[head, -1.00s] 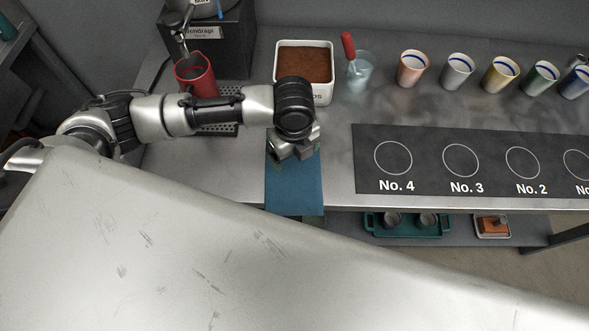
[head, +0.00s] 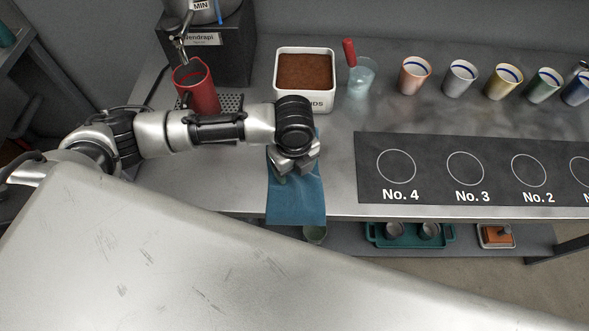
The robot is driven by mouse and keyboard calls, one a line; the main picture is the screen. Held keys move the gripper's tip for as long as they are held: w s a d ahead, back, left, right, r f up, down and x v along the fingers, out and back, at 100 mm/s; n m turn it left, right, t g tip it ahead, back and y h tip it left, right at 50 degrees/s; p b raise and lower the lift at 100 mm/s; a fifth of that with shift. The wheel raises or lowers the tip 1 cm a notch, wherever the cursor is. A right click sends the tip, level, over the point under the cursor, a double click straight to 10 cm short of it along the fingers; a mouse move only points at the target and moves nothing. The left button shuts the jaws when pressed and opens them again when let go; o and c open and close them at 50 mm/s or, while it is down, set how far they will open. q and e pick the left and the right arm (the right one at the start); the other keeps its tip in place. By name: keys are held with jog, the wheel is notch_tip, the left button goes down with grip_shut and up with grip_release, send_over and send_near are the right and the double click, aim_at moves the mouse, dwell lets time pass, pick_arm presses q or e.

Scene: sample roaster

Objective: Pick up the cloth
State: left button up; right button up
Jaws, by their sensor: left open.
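The far part of the cloth is hidden by my wrist. My right gripper is not in view.
Behind my wrist stands a white bin of brown grounds (head: 305,78). A red pitcher (head: 196,88) is at left, a glass with a red-handled tool (head: 361,77) at right. Several cups line the back. A black numbered mat (head: 430,150) lies right of the cloth. A shelf below holds a green tray (head: 410,238).

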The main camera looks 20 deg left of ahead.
pick_arm(q)
grip_shut()
dwell(0.6)
notch_tip(320, 180, up, 12)
jog(key=p, duration=1.3)
